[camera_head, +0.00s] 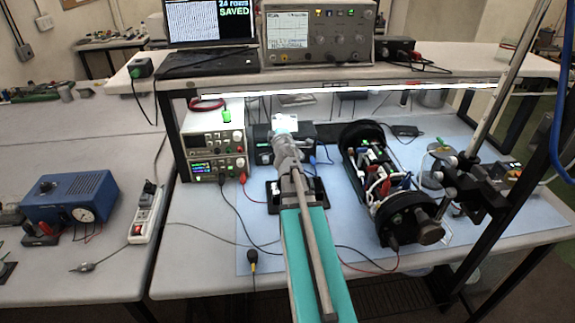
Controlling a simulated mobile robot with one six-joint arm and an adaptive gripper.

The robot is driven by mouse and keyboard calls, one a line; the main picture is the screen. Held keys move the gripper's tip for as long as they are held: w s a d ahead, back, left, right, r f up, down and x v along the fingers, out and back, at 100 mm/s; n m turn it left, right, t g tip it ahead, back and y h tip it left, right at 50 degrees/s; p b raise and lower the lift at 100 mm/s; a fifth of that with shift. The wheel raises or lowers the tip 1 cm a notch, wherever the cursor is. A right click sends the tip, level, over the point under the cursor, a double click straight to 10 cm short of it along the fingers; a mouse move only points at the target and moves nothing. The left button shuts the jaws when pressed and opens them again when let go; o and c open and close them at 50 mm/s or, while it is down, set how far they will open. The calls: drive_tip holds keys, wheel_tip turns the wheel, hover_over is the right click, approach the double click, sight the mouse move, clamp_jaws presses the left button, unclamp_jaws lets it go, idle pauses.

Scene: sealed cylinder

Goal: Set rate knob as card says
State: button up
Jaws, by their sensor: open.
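My arm reaches up from the bottom middle over the bench. My gripper (284,136) is at its far end, open, in front of a dark bench device (262,146); its fingers are hard to make out, and the arm hides part of the device's front. I cannot make out a rate knob by its label.
Stacked power supplies (214,153) stand left of the gripper. An opened black cylinder (378,174) with wiring lies to the right, near a clamp stand (470,180). A shelf (430,72) above holds a laptop (212,22) and an oscilloscope (318,33). Loose cables cross the blue mat (350,262).

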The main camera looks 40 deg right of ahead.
drive_tip(key=s+d+f+n+g+y+b, duration=0.1)
drive_tip(key=s+d+f+n+y, duration=0.1)
drive_tip(key=s+f+n+y, duration=0.1)
drive_tip(key=s+d+f+n+g+y+b, duration=0.1)
drive_tip(key=s+d+f+n+y+b, duration=0.1)
drive_tip(key=n, duration=0.5)
drive_tip(key=s+d+f+n+y+b, duration=0.2)
drive_tip(key=s+f+n+y, duration=0.2)
drive_tip(key=f, duration=0.4)
drive_tip(key=shift+s+d+n+g+y, duration=0.25)
drive_tip(key=shift+d+n+g+y, duration=0.15)
drive_tip(key=shift+y, duration=0.4)
drive_tip(key=shift+b+x, duration=2.3)
drive_tip(key=shift+x, duration=3.75)
drive_tip(key=shift+a, duration=0.1)
clamp_jaws()
